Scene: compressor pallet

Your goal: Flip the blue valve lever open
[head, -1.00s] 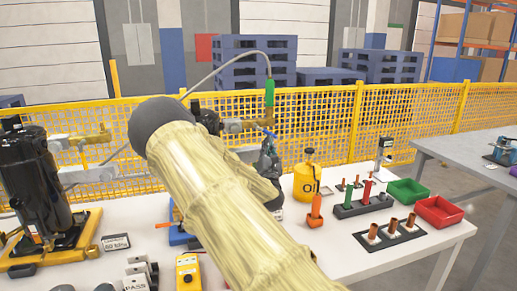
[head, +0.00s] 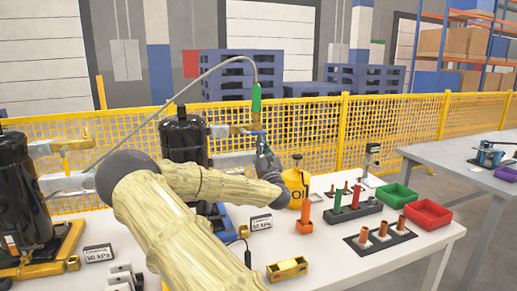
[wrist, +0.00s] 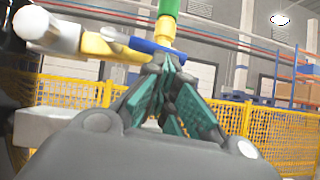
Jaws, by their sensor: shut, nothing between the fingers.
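The blue valve lever (wrist: 155,48) crosses the wrist view just above my fingertips. In the head view the blue lever (head: 257,132) is small, beside a brass valve (head: 238,130) and below a green hose fitting (head: 256,98). The green fitting also shows in the wrist view (wrist: 169,8), above a yellow section. My gripper (wrist: 168,62) is shut and empty, its green-padded fingers together. The tips are close under the lever; I cannot tell whether they touch it. In the head view my gripper (head: 262,145) points up toward the lever.
A black compressor (head: 183,138) stands behind my arm, another (head: 22,185) at left. A yellow oil can (head: 296,180), red bin (head: 427,214) and green bin (head: 396,196) stand right on the white table. A grey hose (head: 190,83) arches overhead. A yellow fence (head: 310,125) runs behind.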

